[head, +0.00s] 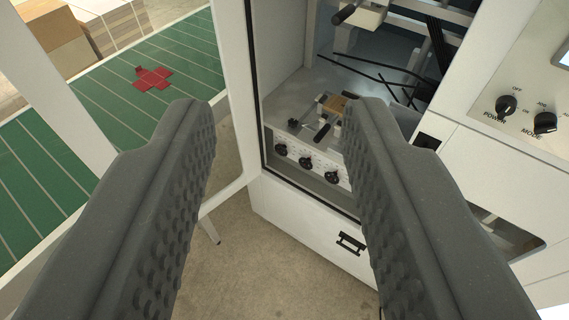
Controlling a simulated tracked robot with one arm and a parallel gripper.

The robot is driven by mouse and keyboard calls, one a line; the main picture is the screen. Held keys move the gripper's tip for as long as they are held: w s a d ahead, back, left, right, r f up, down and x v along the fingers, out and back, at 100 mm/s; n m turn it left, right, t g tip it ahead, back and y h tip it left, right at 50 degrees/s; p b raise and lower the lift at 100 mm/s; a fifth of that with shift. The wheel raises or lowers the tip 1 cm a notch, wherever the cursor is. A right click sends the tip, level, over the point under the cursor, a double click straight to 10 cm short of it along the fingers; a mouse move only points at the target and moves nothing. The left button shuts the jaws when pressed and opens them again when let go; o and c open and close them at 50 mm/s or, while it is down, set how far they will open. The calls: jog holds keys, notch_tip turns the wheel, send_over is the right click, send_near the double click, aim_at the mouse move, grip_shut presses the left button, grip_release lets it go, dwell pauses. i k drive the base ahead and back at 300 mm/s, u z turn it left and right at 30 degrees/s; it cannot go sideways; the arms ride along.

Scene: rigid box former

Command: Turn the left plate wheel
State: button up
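My gripper (272,108) is open and empty, its two dark grey ridged fingers wide apart in the foreground. Beyond the fingertips is the open cabinet of the box former. Inside it, low down, is a pale panel with three black round knobs: a left knob (281,149), a middle knob (305,162) and a right knob (331,176). Above them, a small mechanism with a black handle (322,132) and a tan block sits on a grey plate, partly hidden by the right finger. Another black handle (345,14) shows at the top. I cannot tell which part is the left plate wheel.
A white-framed door (235,90) stands open at the cabinet's left. A control panel with a POWER knob (506,105) and a MODE knob (545,122) is at right.

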aim_at(280, 151)
jog(key=z, duration=0.05)
jog(key=i, duration=0.85)
jog(key=u, duration=0.05)
